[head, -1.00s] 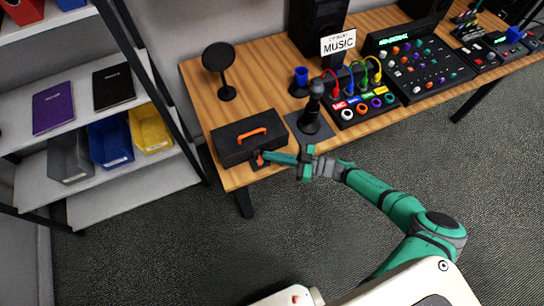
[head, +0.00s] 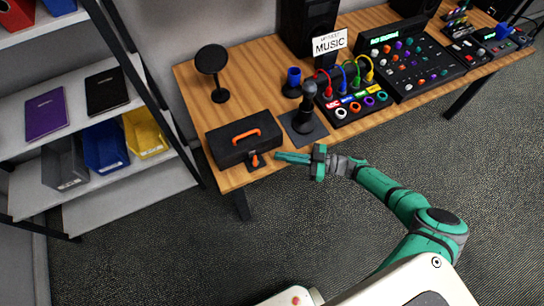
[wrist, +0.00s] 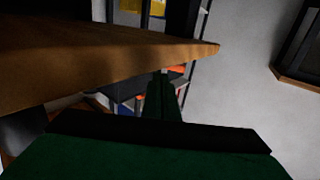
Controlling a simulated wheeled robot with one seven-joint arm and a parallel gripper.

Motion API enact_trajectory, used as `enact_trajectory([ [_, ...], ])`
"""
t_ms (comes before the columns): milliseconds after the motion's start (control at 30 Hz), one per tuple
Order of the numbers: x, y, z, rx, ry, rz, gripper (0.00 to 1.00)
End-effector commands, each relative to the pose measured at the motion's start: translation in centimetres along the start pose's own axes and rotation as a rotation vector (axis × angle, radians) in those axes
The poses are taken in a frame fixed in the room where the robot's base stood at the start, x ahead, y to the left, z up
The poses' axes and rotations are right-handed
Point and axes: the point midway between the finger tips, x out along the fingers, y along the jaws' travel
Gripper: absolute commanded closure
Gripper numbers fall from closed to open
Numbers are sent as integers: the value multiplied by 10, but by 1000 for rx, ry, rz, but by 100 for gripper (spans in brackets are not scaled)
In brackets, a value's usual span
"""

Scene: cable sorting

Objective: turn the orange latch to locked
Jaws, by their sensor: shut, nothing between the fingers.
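The orange latch (head: 254,160) is on the front of a black case (head: 222,155) with an orange handle, at the table's near left corner. The latch looks roughly upright, but it is too small to tell whether it is locked. My gripper (head: 277,156) is shut and empty. Its green fingers point left at the latch, with a small gap between them. In the wrist view the shut fingers (wrist: 163,95) point away past the table edge, and I cannot clearly pick out the latch there.
A shelf with bins (head: 105,145) stands to the left.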

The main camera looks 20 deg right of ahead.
Motion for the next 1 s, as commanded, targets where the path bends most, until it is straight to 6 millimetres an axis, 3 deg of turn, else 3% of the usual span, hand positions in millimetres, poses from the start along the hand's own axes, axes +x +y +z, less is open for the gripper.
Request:
enact_trajectory([
  [200, -47, 10, 0, 1, -2, 8, 100],
  [433, -76, 16, 0, 1, -1, 10, 100],
  [567, -83, 14, 1, 0, -2, 13, 72],
  [633, -89, 8, 4, -2, -10, 26, 72],
  [767, -107, -16, 16, -10, -35, 76, 72],
  [1000, -142, -103, 47, -17, -109, 231, 72],
])
